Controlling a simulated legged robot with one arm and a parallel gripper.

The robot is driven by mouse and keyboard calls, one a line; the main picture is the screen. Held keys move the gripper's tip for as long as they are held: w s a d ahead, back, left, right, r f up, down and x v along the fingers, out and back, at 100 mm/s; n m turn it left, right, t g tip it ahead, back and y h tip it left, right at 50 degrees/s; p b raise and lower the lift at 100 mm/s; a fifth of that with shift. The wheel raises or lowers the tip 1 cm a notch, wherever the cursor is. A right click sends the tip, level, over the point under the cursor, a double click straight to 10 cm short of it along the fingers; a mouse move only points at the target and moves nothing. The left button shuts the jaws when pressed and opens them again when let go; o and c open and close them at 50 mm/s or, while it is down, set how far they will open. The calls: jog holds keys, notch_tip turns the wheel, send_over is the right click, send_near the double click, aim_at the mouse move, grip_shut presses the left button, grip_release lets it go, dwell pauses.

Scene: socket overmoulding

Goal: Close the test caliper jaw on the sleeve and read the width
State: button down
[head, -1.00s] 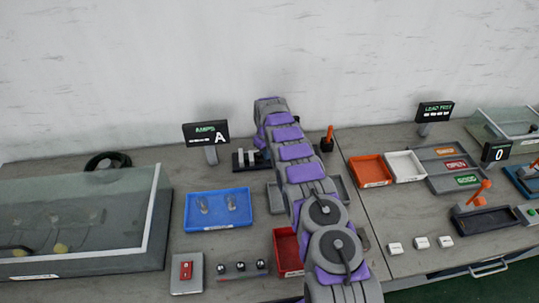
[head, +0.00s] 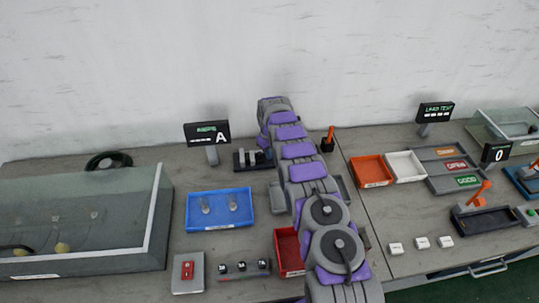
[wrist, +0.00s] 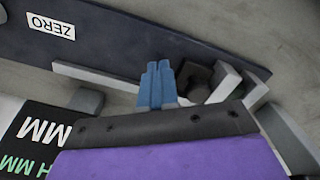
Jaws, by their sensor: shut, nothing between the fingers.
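The test caliper (head: 252,160) stands at the back of the bench, left of my arm, with a dark base and pale upright blocks. In the wrist view its dark base (wrist: 150,40) carries a ZERO label (wrist: 51,27), a pale bar and several grey blocks (wrist: 224,84). A dark faceted piece (wrist: 192,76), which looks like the sleeve, sits beside the blocks; its contact with them is unclear. My gripper (wrist: 158,72) has its blue fingers together, empty, just left of the dark piece. In the head view my arm hides the gripper.
A readout with upside-down MM lettering (wrist: 40,138) is at the wrist view's lower left. A blue tray (head: 220,222) with small clear pieces and a red bin (head: 288,252) are in front of the caliper. A glass-walled tank (head: 80,265) fills the left.

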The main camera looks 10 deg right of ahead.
jog(key=shift+d+r, duration=0.15)
jog(key=shift+r, duration=0.75)
jog(key=shift+r+p, duration=0.85)
jog(key=shift+r, duration=1.65)
jog(key=shift+r, duration=0.1)
jog(key=s+d+r+m, duration=0.2)
jog(key=s+r, duration=0.9)
jog(key=r, duration=0.1)
jog(key=s+d+r+m, duration=0.1)
jog(key=s+d+r, duration=0.1)
jog(key=s+r, duration=0.9)
jog(key=s+a+r+m+g, duration=0.1)
jog(key=s+r+m, duration=0.1)
jog(key=s, duration=3.4)
jog(key=shift+s+r+m+g, duration=0.25)
jog(key=shift+r+m+g, duration=0.15)
jog(key=shift+m, duration=0.1)
